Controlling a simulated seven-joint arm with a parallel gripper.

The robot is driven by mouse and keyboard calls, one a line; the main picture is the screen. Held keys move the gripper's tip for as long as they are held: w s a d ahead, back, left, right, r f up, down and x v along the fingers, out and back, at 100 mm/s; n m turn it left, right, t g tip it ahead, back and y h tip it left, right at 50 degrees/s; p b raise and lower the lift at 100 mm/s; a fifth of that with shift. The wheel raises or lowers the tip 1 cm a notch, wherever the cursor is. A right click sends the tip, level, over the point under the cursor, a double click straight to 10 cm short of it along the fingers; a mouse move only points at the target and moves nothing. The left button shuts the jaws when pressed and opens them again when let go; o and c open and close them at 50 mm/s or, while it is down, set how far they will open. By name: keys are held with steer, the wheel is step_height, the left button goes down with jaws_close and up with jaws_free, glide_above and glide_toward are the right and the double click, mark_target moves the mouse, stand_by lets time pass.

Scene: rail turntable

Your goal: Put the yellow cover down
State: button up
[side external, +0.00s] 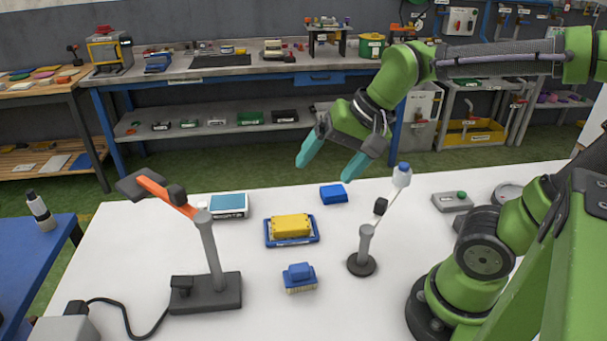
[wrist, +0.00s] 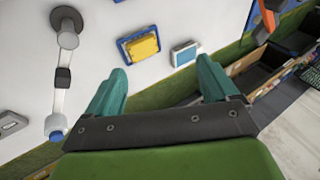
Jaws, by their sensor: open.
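The yellow cover (side external: 291,226) lies flat on a blue tray (side external: 268,239) in the middle of the white table. In the wrist view the yellow cover (wrist: 143,48) shows on the blue tray (wrist: 124,50), beyond my fingertips. My gripper (side external: 333,162) is open and empty, raised above the back edge of the table, up and to the right of the cover. Its two teal fingers are spread wide in the wrist view (wrist: 160,75). Nothing is between them.
A stand with an orange arm (side external: 212,260) is at the left. A slim post with a blue-tipped lever (side external: 366,245) stands right of the tray. A blue-topped brush (side external: 299,277), a blue block (side external: 333,194) and a small screened box (side external: 229,206) lie around it. A grey button box (side external: 452,202) is at the right.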

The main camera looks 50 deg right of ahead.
steer(key=s+n, duration=0.1)
steer(key=s+n+t, duration=0.1)
steer(key=n, duration=0.1)
steer(key=s+n, duration=0.1)
steer(key=n, duration=0.1)
steer(key=shift+s+a+r+t, duration=0.15)
steer(key=shift+s+a+t, duration=0.1)
steer(key=shift+a+t, duration=0.1)
